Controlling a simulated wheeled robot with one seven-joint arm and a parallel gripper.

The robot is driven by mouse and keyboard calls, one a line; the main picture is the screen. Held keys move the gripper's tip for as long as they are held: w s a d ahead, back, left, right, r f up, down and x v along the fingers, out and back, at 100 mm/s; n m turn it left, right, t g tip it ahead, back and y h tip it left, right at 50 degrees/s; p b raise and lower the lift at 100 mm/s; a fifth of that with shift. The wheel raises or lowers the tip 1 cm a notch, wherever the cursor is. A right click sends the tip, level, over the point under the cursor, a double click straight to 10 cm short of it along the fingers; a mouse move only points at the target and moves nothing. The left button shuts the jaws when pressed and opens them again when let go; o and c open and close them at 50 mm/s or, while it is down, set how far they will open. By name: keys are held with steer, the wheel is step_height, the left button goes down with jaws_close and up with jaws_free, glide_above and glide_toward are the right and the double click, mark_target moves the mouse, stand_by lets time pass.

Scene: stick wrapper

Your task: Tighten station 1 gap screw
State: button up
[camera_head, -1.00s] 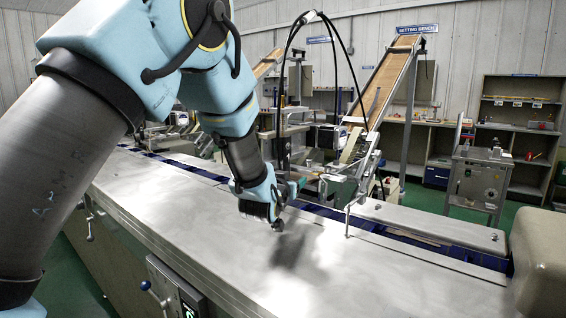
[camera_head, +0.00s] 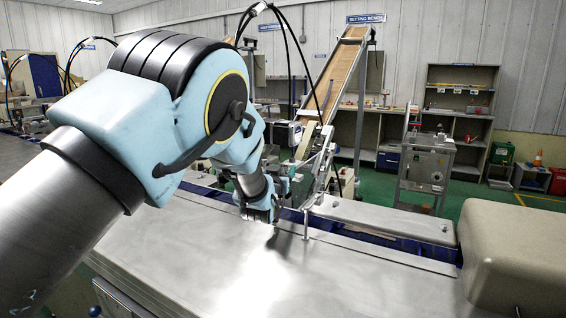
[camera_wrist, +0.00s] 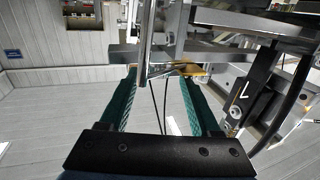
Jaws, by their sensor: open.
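My gripper (camera_head: 282,188) hangs over the back part of the steel machine top, close to the feeder station (camera_head: 318,175) at the foot of an inclined conveyor. In the wrist view, my gripper (camera_wrist: 160,75) shows two teal fingers apart with nothing held between them. Past the fingertips are metal bars and a rod (camera_wrist: 147,40), with a small orange-yellow part (camera_wrist: 187,69) behind. I cannot make out the gap screw or tell which station is station 1. My arm hides part of the machinery on the left.
The steel machine top (camera_head: 330,275) is clear in front. A beige rounded cover (camera_head: 515,255) stands at the right. The inclined conveyor (camera_head: 335,75) rises behind the feeder. A metal cabinet (camera_head: 425,165) and shelves (camera_head: 460,110) stand farther back on the green floor.

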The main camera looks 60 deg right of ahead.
mark_target(283, 168)
steer(key=shift+p+x, duration=0.35)
steer(key=shift+x, duration=1.15)
jaws_close()
